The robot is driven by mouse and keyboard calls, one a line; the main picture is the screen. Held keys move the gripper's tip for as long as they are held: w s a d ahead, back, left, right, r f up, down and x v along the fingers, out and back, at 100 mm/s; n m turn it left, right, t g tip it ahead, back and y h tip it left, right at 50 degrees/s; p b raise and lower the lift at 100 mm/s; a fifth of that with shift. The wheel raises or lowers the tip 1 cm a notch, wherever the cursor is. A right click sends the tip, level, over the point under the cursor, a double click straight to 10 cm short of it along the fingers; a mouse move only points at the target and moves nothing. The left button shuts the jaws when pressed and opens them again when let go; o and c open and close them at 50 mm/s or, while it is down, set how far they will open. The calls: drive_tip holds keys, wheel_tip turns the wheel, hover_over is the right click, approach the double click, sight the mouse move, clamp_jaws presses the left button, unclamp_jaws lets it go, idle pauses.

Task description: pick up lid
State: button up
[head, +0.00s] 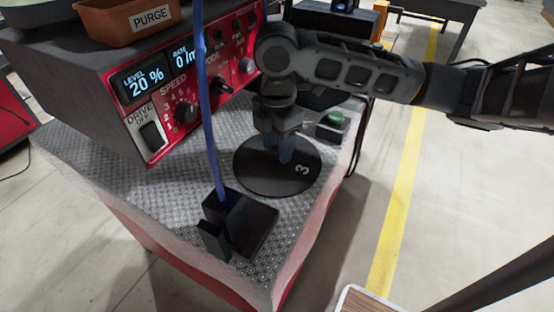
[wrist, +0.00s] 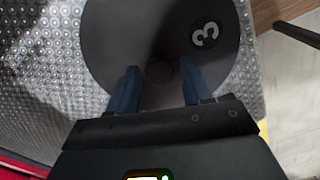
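The lid (head: 262,180) is a flat black disc marked with a white 3, lying on the dimpled metal top of the red machine. In the wrist view the lid (wrist: 120,35) fills the upper middle, with a small round dark knob (wrist: 160,72) at its centre. My gripper (head: 279,155) points down over the middle of the lid. In the wrist view my gripper (wrist: 159,70) has its two blue fingers apart, one on each side of the knob, with gaps between. I cannot tell whether the fingertips touch the lid.
A red control panel (head: 188,80) with dials stands behind the lid, with an orange PURGE bin (head: 125,22) on top. A black block stand (head: 240,222) with a blue upright tube (head: 206,110) is in front. A green button (head: 334,119) is to the right.

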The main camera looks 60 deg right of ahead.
clamp_jaws()
drive_tip(key=shift+r, duration=0.2)
idle(0.6)
